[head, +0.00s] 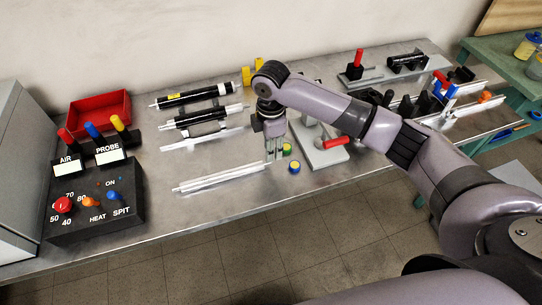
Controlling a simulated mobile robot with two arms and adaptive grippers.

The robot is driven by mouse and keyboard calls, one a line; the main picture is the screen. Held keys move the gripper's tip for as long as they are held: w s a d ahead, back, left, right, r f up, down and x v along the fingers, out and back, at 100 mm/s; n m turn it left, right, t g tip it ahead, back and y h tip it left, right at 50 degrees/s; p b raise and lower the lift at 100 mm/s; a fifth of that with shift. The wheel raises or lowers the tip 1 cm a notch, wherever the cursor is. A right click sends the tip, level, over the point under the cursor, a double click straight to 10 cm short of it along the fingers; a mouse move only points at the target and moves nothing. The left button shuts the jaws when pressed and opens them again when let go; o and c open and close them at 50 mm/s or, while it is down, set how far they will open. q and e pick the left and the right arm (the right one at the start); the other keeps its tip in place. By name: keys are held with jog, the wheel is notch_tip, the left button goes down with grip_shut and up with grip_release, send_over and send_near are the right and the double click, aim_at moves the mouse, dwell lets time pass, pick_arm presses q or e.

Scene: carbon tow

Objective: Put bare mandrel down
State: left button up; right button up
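A bare silver mandrel (220,178) lies lengthwise low over the front of the steel bench, its right end beside my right gripper. My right gripper (275,157) points down at that end. Its fingers are small and partly merge with the bench behind, so I cannot tell whether they touch or grip the rod. Another silver rod (203,139) lies farther back, below two black-wrapped mandrels (195,96) on supports. My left gripper is not in view.
A control box (95,205) with knobs and levers and a red bin (100,111) stand at the left. Small yellow-topped round pieces (294,167) sit right of the gripper, near a grey fixture with a red handle (336,142).

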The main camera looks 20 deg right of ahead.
notch_tip(320, 180, up, 7)
jog(key=shift+f, duration=0.2)
dwell(0.4)
